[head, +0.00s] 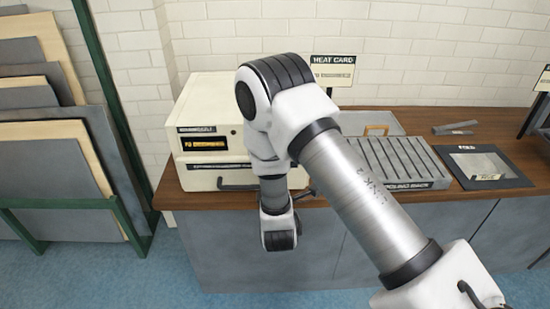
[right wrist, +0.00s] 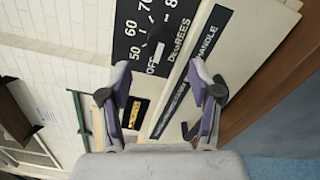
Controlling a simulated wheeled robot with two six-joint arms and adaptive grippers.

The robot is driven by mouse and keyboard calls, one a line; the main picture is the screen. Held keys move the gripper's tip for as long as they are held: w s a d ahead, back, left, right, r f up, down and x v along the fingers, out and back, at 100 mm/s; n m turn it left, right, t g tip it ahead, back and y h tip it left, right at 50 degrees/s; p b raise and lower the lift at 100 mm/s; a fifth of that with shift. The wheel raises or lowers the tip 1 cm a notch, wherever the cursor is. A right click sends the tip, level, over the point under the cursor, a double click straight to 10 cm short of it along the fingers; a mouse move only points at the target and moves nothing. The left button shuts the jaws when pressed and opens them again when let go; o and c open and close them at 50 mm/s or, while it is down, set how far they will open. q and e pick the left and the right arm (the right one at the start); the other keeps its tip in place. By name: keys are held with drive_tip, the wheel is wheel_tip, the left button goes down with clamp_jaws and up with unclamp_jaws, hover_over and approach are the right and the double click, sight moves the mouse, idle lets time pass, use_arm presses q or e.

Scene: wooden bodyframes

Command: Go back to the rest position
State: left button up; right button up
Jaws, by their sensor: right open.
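My right arm (head: 360,195) comes in from the lower right in the head view. It bends at an elbow in front of the wall and hangs down before the counter. In the right wrist view my right gripper (right wrist: 162,80) is open, with its two purple-grey fingers apart and nothing between them. The cream heater box (head: 208,130) is beyond the fingers; its front also shows in the right wrist view (right wrist: 215,65). I cannot tell the exact gap to it. My right fingertips are hidden in the head view. My left gripper is not in view.
The wooden counter (head: 410,117) holds a grey slotted rack (head: 395,160) and a dark framed tray (head: 485,167). A heat card sign (head: 333,70) stands behind. A green-framed panel rack (head: 110,120) stands at left. Blue floor (head: 110,270) in front is clear.

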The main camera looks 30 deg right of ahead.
drive_tip(key=shift+s+a, duration=0.1)
drive_tip(key=shift+s, duration=0.15)
idle(0.3)
drive_tip(key=s+a+f+m+g+y, duration=0.2)
drive_tip(key=s+f+g+y, duration=0.15)
drive_tip(key=s+f, duration=0.55)
drive_tip(key=s+a+f+m+g+y, duration=0.2)
drive_tip(key=s+f+g, duration=0.3)
drive_tip(key=f, duration=0.7)
drive_tip(key=s+a+f+m+g+y, duration=0.2)
drive_tip(key=s+a+m+g, duration=0.1)
drive_tip(key=s+m, duration=0.3)
drive_tip(key=s+a+f+m+g+y, duration=0.2)
drive_tip(key=s+m+g, duration=0.2)
drive_tip(key=s, duration=0.7)
drive_tip(key=shift+a+f+m, duration=0.3)
drive_tip(key=shift+a+m, duration=0.1)
drive_tip(key=shift+m, duration=0.5)
